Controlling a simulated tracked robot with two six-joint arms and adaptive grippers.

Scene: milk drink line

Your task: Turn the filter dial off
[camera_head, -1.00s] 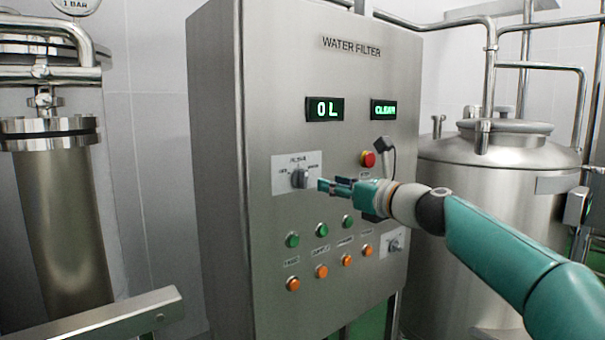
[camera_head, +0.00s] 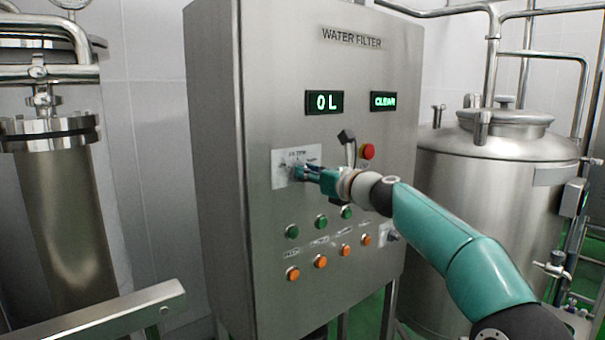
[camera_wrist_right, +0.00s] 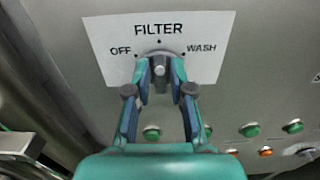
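The filter dial (camera_wrist_right: 160,66) sits on a white plate (camera_wrist_right: 105,45) marked FILTER, with OFF on the left, WASH on the right and a dot at top middle. Its pointing direction is hard to read. My teal right gripper (camera_wrist_right: 160,82) is open, with one fingertip on each side of the dial's knob. A small gap seems to show on both sides of the knob. In the head view the right gripper (camera_head: 300,172) is at the plate (camera_head: 281,172) and hides most of the dial. My left gripper is not in view.
The dial is on the steel WATER FILTER cabinet (camera_head: 270,60). A red button (camera_head: 367,152) is up and right of the dial. Green (camera_head: 321,221) and orange (camera_head: 320,261) buttons are below. A steel tank (camera_head: 500,150) stands right.

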